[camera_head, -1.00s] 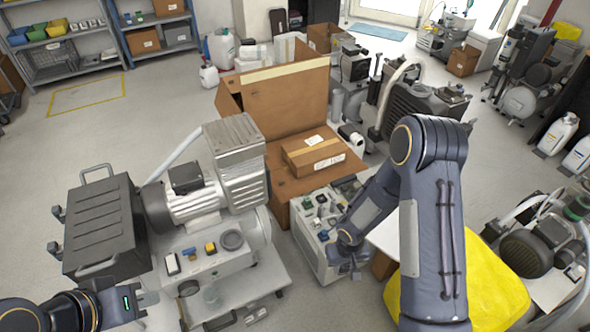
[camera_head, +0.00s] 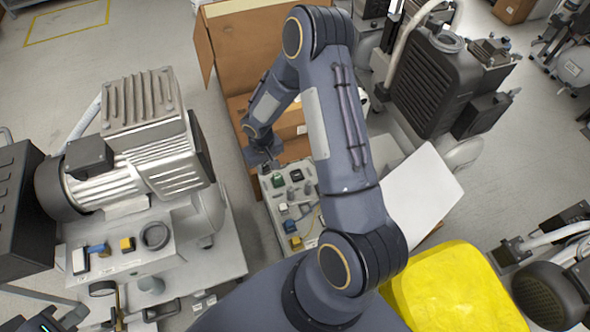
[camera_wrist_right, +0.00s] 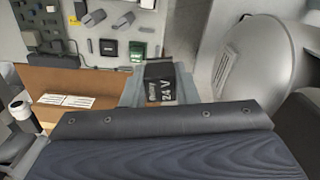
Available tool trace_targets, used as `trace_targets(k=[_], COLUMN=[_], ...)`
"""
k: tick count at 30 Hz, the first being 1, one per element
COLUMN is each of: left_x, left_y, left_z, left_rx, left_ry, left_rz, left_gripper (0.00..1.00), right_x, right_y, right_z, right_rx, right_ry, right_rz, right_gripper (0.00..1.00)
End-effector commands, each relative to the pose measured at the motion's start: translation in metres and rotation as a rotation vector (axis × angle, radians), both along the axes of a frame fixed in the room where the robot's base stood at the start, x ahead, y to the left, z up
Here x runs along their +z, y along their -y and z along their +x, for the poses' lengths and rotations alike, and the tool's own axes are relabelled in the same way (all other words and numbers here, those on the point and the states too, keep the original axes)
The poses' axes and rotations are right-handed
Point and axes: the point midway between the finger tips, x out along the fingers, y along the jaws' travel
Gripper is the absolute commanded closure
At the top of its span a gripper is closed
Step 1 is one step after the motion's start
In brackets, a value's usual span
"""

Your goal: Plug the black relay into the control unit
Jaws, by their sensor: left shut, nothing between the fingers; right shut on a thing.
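The black relay (camera_wrist_right: 160,82), marked "24 V", is held between the fingers of my right gripper (camera_wrist_right: 158,88) in the right wrist view. In the head view my right gripper (camera_head: 264,158) is over the far end of the control unit (camera_head: 275,212), by the cardboard box; the relay cannot be made out there. The control unit's panel, with several small modules, also shows in the wrist view (camera_wrist_right: 90,42), apart from the relay. My left gripper (camera_head: 76,317) is only partly seen at the bottom left edge, shut and empty.
An open cardboard box (camera_head: 235,55) stands behind the control unit. A large compressor (camera_head: 150,165) on a cart stands to its left. A black-cased compressor (camera_head: 435,85) is at the back right. A yellow cover (camera_head: 455,290) and white board (camera_head: 420,195) lie at the right.

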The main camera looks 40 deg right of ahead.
Motion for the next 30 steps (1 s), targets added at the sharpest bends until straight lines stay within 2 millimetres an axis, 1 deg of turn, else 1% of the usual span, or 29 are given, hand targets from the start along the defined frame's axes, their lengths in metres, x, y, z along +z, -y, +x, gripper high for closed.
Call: trace_targets(k=[1, 6, 8, 9, 12, 15, 18, 21, 25, 30], left_x=[-0.036, -0.094, -0.115, -0.129, -0.161, -0.189, -0.209, -0.222, -0.228, -0.23], left_y=[0.0, 0.0, 0.0, 0.0, 0.0, 0.0, 0.0, 0.0, 0.0, -0.001], left_z=[0.0, 0.0, 0.0, 0.0, 0.0, 0.0, 0.0, 0.0, 0.0, 0.0], left_rx=[0.0, 0.0, 0.0, 0.0, 0.0, 0.0, 0.0, 0.0, 0.0, 0.0], left_ry=[0.0, 0.001, 0.001, 0.0, 0.0, 0.0, 0.001, 0.001, 0.001, 0.001], left_rz=[0.0, 0.0, 0.0, 0.0, 0.0, 0.0, 0.0, 0.0, 0.0, 0.0], left_gripper=[1.0, 1.0, 1.0, 1.0, 1.0, 1.0, 1.0, 1.0, 1.0, 1.0], right_x=[-0.032, -0.073, -0.087, -0.096, -0.117, -0.133, -0.144, -0.15, -0.151, -0.154], right_y=[0.011, 0.047, 0.06, 0.069, 0.092, 0.113, 0.129, 0.141, 0.148, 0.149], right_z=[0.006, 0.02, 0.024, 0.026, 0.031, 0.033, 0.034, 0.034, 0.033, 0.033], right_rx=[-0.02, -0.072, -0.09, -0.103, -0.133, -0.159, -0.179, -0.191, -0.2, -0.201], right_ry=[0.004, 0.003, 0.003, 0.001, 0.001, 0.0, -0.001, -0.002, -0.004, -0.005], right_rz=[0.0, -0.001, -0.001, -0.002, -0.001, 0.001, 0.002, 0.003, 0.005, 0.006], right_gripper=[0.95, 0.95, 0.95, 0.95, 0.95, 0.95, 0.95, 0.95, 0.95, 0.95])
